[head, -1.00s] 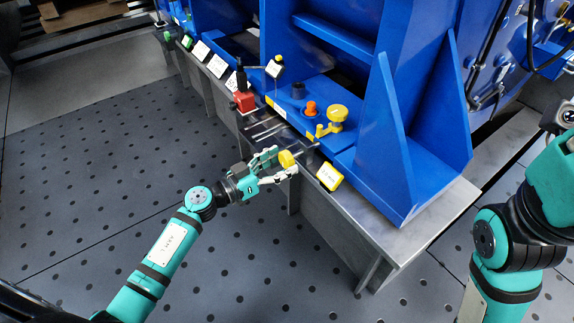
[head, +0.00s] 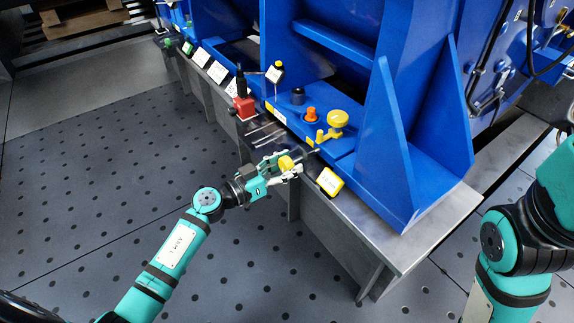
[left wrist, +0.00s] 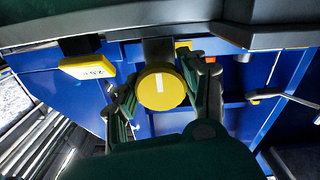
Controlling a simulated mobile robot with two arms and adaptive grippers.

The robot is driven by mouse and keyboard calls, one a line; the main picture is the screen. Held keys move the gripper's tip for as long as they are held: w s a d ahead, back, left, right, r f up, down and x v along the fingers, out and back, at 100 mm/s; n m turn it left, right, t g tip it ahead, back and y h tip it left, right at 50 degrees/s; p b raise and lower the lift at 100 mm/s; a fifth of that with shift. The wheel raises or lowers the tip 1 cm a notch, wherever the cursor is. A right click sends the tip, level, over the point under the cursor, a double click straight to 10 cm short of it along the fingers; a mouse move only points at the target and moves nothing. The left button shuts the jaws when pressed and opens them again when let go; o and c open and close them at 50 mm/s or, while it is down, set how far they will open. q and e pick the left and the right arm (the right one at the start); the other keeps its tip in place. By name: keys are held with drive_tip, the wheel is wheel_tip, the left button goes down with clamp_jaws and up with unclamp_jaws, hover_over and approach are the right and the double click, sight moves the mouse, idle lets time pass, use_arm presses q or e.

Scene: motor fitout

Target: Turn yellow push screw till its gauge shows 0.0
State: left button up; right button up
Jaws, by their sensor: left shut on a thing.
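The yellow push screw (head: 286,163) has a round yellow knob on a grey shaft at the front edge of the machine base. In the left wrist view its knob (left wrist: 161,90) faces me, with a white line across its face. My left gripper (head: 284,166) is shut on the knob, one finger on each side. The yellow-framed gauge (head: 330,181) sits just right of the screw. It also shows in the left wrist view (left wrist: 88,67), tilted, with digits too small to read surely. My right gripper is out of view; only my right arm's links show.
A larger yellow knob (head: 338,118) and an orange cap (head: 311,114) stand on the blue base behind the screw. A red block (head: 244,107) and metal rods are to the left. A blue upright gusset (head: 390,145) rises at right. The perforated floor in front is clear.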

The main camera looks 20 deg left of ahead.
use_arm(q)
drive_tip(key=shift+r+m+p, duration=0.1)
drive_tip(key=shift+m+p, duration=0.3)
drive_tip(key=shift+p, duration=0.1)
